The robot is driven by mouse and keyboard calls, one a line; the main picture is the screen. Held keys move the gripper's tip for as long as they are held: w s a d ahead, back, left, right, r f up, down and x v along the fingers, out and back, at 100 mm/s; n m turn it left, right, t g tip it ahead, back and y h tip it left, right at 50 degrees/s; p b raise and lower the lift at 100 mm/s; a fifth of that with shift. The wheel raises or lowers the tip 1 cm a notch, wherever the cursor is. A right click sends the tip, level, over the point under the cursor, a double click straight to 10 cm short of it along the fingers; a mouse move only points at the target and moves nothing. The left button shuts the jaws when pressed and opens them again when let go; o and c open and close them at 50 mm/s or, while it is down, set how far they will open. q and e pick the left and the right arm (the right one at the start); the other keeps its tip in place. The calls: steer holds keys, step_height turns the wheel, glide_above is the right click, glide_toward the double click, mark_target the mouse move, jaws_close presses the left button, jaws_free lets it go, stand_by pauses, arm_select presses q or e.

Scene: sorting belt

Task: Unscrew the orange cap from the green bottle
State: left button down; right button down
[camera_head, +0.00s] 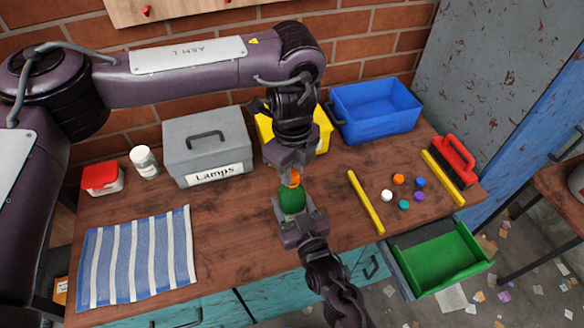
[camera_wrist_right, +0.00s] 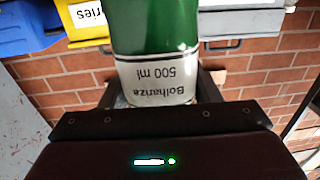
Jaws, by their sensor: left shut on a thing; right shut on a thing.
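The green bottle (camera_head: 292,201) is above the bench, its orange cap (camera_head: 294,178) at the top end. My left gripper (camera_head: 292,170) comes down from above and is shut on the orange cap, partly hiding it. My right gripper (camera_head: 299,214) comes from the front edge and is shut on the bottle's lower part. I cannot tell whether the cap is still threaded on.
Behind stand a grey "Lamps" box (camera_head: 206,146), a yellow bin (camera_head: 322,128) and a blue bin (camera_head: 376,110). A striped cloth (camera_head: 137,258) lies left. Yellow bars (camera_head: 366,201), several loose caps (camera_head: 398,180) and a red brush (camera_head: 455,158) lie right. A green drawer (camera_head: 444,262) sticks out in front.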

arm_select(q)
steer(key=n, duration=0.5)
steer(key=shift+n, duration=0.4)
steer(key=shift+r, duration=0.3)
steer(key=shift+r, duration=0.85)
steer(key=shift+r, duration=0.1)
steer(key=shift+r, duration=1.9)
arm_select(e)
steer(key=shift+c, duration=2)
jaws_free()
